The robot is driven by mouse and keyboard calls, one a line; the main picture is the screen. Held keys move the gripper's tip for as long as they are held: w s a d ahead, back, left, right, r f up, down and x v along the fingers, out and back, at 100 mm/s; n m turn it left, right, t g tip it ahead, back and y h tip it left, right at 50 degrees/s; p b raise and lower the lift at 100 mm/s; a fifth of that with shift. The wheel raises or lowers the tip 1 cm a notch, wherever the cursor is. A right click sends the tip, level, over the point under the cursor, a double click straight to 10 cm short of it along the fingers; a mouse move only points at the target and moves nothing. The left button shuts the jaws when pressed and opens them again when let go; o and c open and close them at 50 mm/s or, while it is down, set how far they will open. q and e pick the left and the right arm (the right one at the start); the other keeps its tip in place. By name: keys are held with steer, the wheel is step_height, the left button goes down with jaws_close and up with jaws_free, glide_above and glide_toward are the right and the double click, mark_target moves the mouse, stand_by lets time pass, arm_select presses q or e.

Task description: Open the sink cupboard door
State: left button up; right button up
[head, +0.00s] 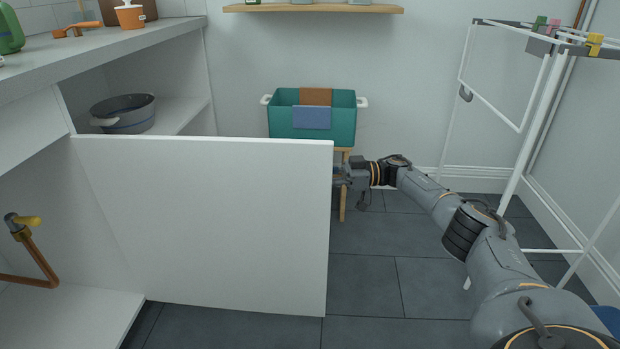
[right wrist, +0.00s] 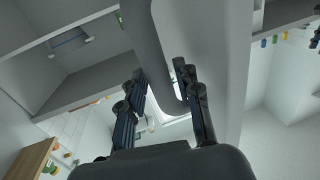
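The white sink cupboard door (head: 210,220) stands swung wide open in the head view, and the cupboard inside shows to its left. My right gripper (head: 341,176) is at the door's free edge, partly hidden behind it. In the right wrist view, a grey bar handle (right wrist: 163,45) runs between the fingers of my right gripper (right wrist: 162,78), which appear closed against both its sides. The handle is hidden in the head view. My left gripper is not in view.
A pot (head: 128,115) sits on the open shelf. A teal tub (head: 345,115) on a wooden stool stands behind the door. A white drying rack (head: 535,120) is at right. Floor (head: 390,240) between is clear.

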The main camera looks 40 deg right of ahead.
steer(key=v, duration=0.6)
steer(key=shift+s+d, duration=0.2)
steer(key=shift+d, duration=0.2)
